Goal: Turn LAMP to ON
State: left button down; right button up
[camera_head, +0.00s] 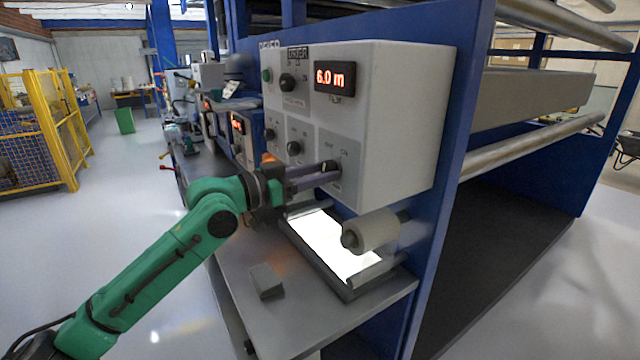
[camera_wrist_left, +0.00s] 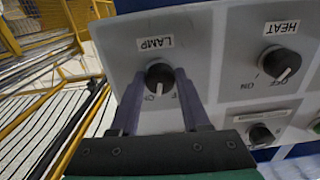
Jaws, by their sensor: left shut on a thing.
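The LAMP knob (camera_wrist_left: 160,77) is a round black knob under a white LAMP label (camera_wrist_left: 155,43) on the grey panel in the left wrist view, where the lettering is upside down. Its white pointer mark points toward the bottom of that view. The ON/OFF lettering beside it is partly hidden by my fingers. My left gripper (camera_wrist_left: 158,85) is shut on the knob, one purple-grey finger on each side. In the head view my left gripper (camera_head: 328,169) reaches the lower right of the control box front, and its fingers hide the knob. My right gripper is not in view.
The HEAT knob (camera_wrist_left: 279,62) sits beside the LAMP knob. The white control box (camera_head: 395,120) has a red 6.0 m display (camera_head: 334,77). Below it are a bright white panel (camera_head: 330,240), a white roller (camera_head: 375,231) and a small grey block (camera_head: 266,281) on the metal table.

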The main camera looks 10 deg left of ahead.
pick_arm(q)
jog(key=shift+m+b, duration=0.55)
jog(key=shift+m, duration=0.75)
jog(key=shift+c, duration=1.9)
grip_release()
jog(key=shift+a, duration=0.1)
jog(key=b+v, duration=0.8)
jog(key=v, duration=0.6)
jog(key=shift+s+b, duration=0.2)
jog(key=shift+b, duration=0.1)
jog(key=shift+a, duration=0.1)
